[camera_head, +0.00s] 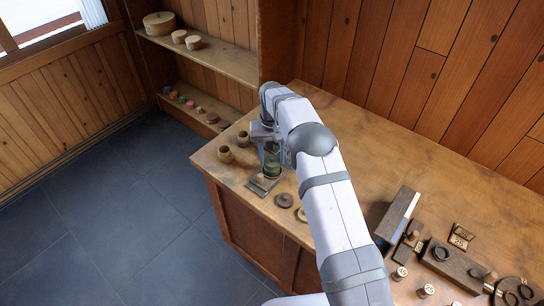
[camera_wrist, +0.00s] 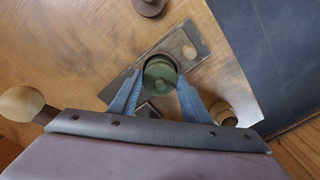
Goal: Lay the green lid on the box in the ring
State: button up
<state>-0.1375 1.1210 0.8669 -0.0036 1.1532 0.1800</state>
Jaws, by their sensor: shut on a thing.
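The green lid (camera_wrist: 160,70) is round and sits between the two blue fingers of my gripper (camera_wrist: 162,88) in the wrist view. The fingers are shut on it from both sides. In the head view a green round shape (camera_head: 271,165) shows at my gripper (camera_head: 268,148), partly covered by my arm. A dark flat plate (camera_wrist: 205,45) with a small pale round spot lies beneath and beyond the lid; it also shows in the head view (camera_head: 256,187). The box and the ring cannot be made out under the lid. I cannot tell whether the lid touches anything below.
Two open round wooden boxes (camera_head: 226,154) stand left of my gripper, near the bench edge. Brown discs (camera_head: 284,200) lie in front. Blocks (camera_head: 397,215) and small tools crowd the bench's right. Shelves (camera_head: 205,55) hold tubs behind. The bench's back middle is clear.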

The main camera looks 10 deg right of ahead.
jog(key=shift+f, duration=0.2)
dwell(0.5)
jog(key=o, duration=1.1)
jog(key=shift+r, duration=0.15)
jog(key=shift+r+p, duration=2.85)
jog(key=shift+r, duration=1.3)
